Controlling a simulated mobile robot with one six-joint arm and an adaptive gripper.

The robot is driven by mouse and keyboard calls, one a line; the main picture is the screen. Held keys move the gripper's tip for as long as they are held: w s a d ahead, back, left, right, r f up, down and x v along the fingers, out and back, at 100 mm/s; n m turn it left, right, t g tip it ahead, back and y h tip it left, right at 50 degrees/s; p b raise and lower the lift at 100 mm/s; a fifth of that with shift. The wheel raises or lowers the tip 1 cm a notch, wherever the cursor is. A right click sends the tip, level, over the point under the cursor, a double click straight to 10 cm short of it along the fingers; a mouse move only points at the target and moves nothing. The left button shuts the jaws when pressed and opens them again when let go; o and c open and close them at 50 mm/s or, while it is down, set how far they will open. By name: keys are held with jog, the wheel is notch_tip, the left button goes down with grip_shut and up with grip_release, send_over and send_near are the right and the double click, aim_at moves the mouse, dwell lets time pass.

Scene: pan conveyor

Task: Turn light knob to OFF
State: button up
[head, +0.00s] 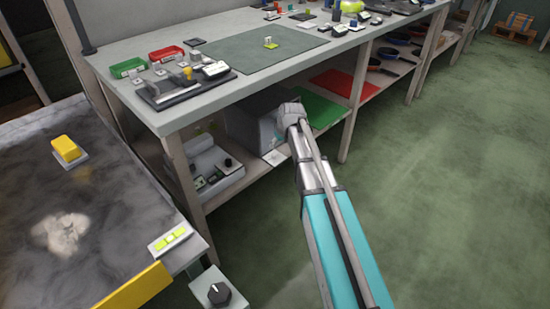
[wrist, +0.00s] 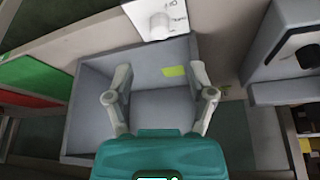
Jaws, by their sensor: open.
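A white plate with a pale round knob (wrist: 162,24) shows at the top of the wrist view, beyond my fingertips. Small lettering beside the knob is too blurred to read. I cannot tell for sure that it is the light knob. A black knob (head: 219,294) on a grey box also stands at the lower front in the head view. My gripper (wrist: 160,95) is open and empty, with its two fingers wide apart over a grey bin. In the head view my gripper (head: 291,112) is at the front of the workbench's lower shelf, touching neither knob.
The grey bin (wrist: 90,80) has a yellow-green label inside. A grey device with a dark knob (wrist: 308,54) is at the wrist view's right. The workbench top (head: 215,42) overhangs the shelf. The floor at right is clear.

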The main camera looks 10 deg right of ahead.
aim_at(275, 153)
jog(key=shift+b+x, duration=3.7)
jog(key=shift+x, duration=0.6)
jog(key=shift+f, duration=0.1)
grip_shut()
